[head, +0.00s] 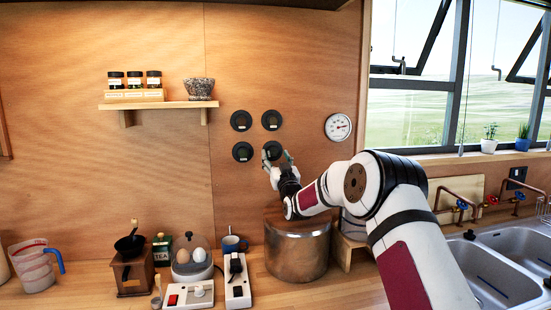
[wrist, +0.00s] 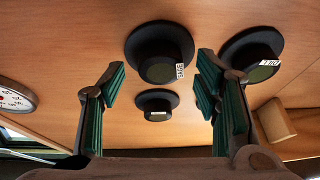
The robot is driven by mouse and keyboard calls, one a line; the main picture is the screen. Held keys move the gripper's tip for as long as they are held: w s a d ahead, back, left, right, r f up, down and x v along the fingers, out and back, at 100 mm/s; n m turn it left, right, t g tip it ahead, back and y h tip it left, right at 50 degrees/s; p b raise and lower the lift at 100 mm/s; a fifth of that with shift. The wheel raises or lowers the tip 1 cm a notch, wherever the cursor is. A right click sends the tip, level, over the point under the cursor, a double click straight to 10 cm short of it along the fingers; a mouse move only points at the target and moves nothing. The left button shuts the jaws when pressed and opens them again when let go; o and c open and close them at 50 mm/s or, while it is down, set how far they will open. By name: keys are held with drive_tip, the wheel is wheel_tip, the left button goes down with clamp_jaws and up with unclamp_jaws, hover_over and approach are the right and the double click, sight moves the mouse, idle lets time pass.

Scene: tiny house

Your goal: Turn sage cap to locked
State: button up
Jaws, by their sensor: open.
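The sage cap (wrist: 160,48) is a round black cap on a wide dark disc, mounted on the wooden wall. A small white tag on its edge seems to read sage. In the head view it is the lower right of the wall caps (head: 273,146), partly hidden by my gripper (head: 276,158). In the wrist view my gripper (wrist: 160,76) is open, with green-padded fingers spread to either side of the cap. The locked marking is not readable.
A cap tagged dill (wrist: 255,52) sits close beside the right finger. Another cap (wrist: 157,103) lies beyond the sage one. A gauge (head: 338,127) and a spice shelf (head: 160,106) flank the caps. A metal pot (head: 297,252) stands below my gripper.

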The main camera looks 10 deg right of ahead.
drive_tip(key=shift+w+r, duration=0.1)
drive_tip(key=shift+w, duration=0.2)
drive_tip(key=shift+a, duration=0.1)
drive_tip(key=shift+c, duration=0.6)
drive_tip(key=c, duration=1)
